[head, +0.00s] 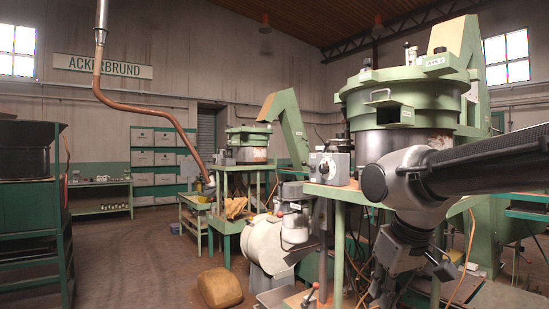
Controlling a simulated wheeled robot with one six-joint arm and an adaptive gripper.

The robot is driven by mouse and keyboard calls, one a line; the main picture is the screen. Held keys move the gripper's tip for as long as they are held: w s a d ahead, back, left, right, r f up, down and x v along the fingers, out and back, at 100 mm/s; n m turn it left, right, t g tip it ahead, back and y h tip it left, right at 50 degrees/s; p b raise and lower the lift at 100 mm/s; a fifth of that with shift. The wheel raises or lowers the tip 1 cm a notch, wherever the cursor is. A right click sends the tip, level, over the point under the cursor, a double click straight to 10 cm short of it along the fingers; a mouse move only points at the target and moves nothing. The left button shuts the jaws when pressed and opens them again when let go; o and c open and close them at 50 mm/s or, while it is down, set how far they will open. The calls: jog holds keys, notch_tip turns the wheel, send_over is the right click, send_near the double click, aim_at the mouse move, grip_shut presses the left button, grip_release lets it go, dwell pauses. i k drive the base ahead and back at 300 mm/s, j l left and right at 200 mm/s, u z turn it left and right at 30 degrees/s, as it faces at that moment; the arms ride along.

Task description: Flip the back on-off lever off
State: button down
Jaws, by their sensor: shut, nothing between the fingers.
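My gripper (383,288) hangs low at the lower right, below the grey wrist of my arm, in front of the near green hopper's stand. Its fingers are small and dark here; they look shut and hold nothing. A grey control box (330,168) with a dark knob stands on the near stand, up and left of my gripper and apart from it. A smaller grey box (225,158) sits by the back hopper (248,143), farther off. I cannot make out which small part is the back on-off lever, or its position.
The near green hopper (400,96) stands behind my arm. A grey rounded machine (266,246) and a red-tipped handle (313,288) are left of my gripper. A tan lump (219,287) lies on the floor. Open floor (140,255) stretches left.

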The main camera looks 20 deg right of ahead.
aim_at(304, 163)
jog(key=i+u, duration=0.2)
jog(key=i, duration=0.6)
jog(key=i+l+u, duration=0.1)
jog(key=i+l, duration=0.3)
